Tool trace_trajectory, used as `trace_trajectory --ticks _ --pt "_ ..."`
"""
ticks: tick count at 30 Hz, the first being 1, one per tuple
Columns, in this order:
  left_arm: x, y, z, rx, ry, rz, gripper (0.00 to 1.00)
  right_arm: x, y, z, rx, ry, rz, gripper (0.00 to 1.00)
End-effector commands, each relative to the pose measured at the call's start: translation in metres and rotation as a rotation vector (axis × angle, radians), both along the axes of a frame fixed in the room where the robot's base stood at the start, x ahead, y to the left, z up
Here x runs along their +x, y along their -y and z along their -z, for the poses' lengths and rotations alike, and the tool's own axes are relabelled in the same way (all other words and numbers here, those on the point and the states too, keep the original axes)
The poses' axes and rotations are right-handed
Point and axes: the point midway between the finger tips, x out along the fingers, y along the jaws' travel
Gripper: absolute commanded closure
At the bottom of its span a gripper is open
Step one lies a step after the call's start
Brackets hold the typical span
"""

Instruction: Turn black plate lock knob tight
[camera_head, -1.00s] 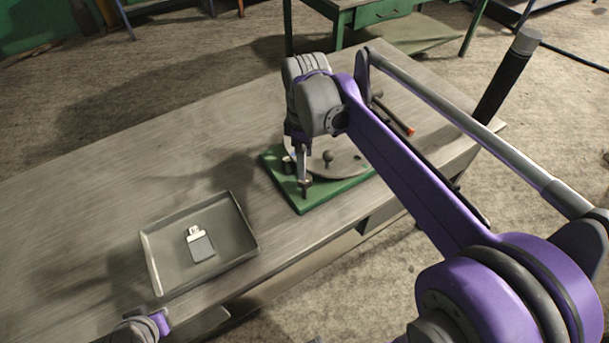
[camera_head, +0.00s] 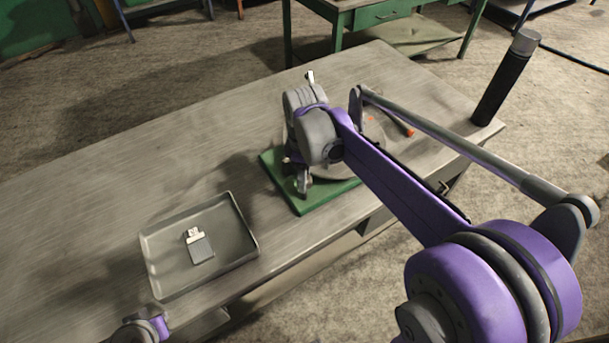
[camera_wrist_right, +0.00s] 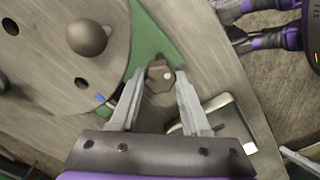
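The dark lock knob (camera_wrist_right: 160,74) stands at the edge of the green base (camera_head: 318,196), beside the round grey plate (camera_wrist_right: 40,75). In the right wrist view it sits between the tips of my right gripper (camera_wrist_right: 160,84), with a gap visible on each side. The fingers are apart and hold nothing that I can see. In the head view my right wrist covers much of the plate and most of the gripper. Part of my left arm shows at the bottom left of the head view; its finger state is unclear.
A dark ball knob (camera_wrist_right: 88,38) stands on the plate near my fingers. A grey tray (camera_head: 160,280) with a small white-and-grey item (camera_head: 199,245) lies left of the base. A black cylinder (camera_head: 505,80) stands at the table's right corner. The table's left half (camera_head: 90,200) is clear.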

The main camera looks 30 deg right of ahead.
Motion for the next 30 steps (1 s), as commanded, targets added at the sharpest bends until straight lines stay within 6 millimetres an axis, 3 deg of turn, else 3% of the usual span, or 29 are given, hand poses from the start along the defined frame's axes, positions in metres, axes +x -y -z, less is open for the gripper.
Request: trace_trajectory --ticks 1,5,6,17,30 --pt "0.0 0.0 0.0 0.0 0.0 0.0 1.0 0.0 0.0 -0.0001 0.0 0.0 0.0 0.76" --pt "0.0 0.0 0.0 0.0 0.0 0.0 1.0 0.0 0.0001 -0.0001 0.0 0.0 0.0 0.99" --pt "0.0 0.0 0.0 0.0 0.0 0.0 1.0 0.0 0.0001 -0.0001 0.0 0.0 0.0 1.0" --pt "-0.0002 0.0 0.0005 0.0 0.0 0.0 1.0 0.0 0.0001 -0.0001 0.0 0.0 0.054 1.0" --pt "-0.0011 0.0 0.0035 0.0 -0.002 0.0 1.0 -0.0001 0.0002 0.0001 0.0 0.0 0.394 1.0"
